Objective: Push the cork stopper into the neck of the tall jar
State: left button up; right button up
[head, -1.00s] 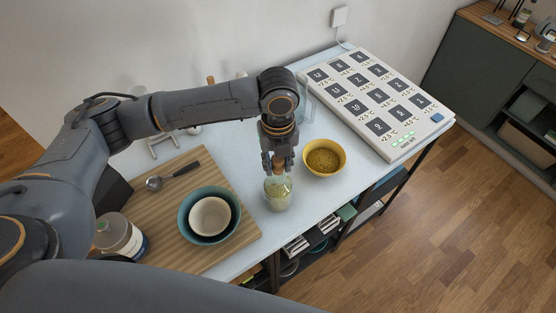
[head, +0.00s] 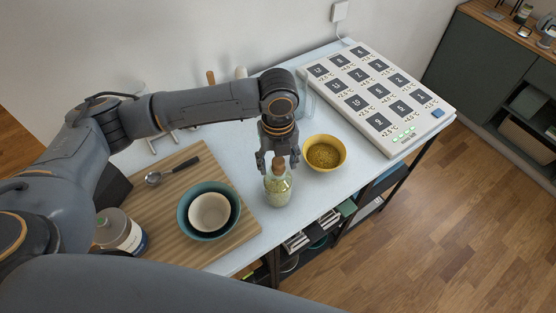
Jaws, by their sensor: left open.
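The tall glass jar (head: 278,188) stands upright near the front edge of the table, with pale grainy contents inside. The brown cork stopper (head: 279,164) is at the top of its neck; how deep it sits cannot be told. My left gripper (head: 278,163) points down from above, its fingers spread open on either side of the cork. Whether the fingers touch the cork cannot be told. My right gripper is not in view.
A yellow bowl (head: 325,153) of grainy food stands close to the right of the jar. A wooden board (head: 165,207) with a spoon (head: 172,171) and a teal bowl (head: 183,218) holding a cream bowl (head: 210,213) lies left. A white numbered panel (head: 376,98) fills the back right.

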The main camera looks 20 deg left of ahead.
aim_at(278, 161)
pick_arm(q)
notch_tip(278, 161, up, 12)
dwell(0.6)
dwell(0.4)
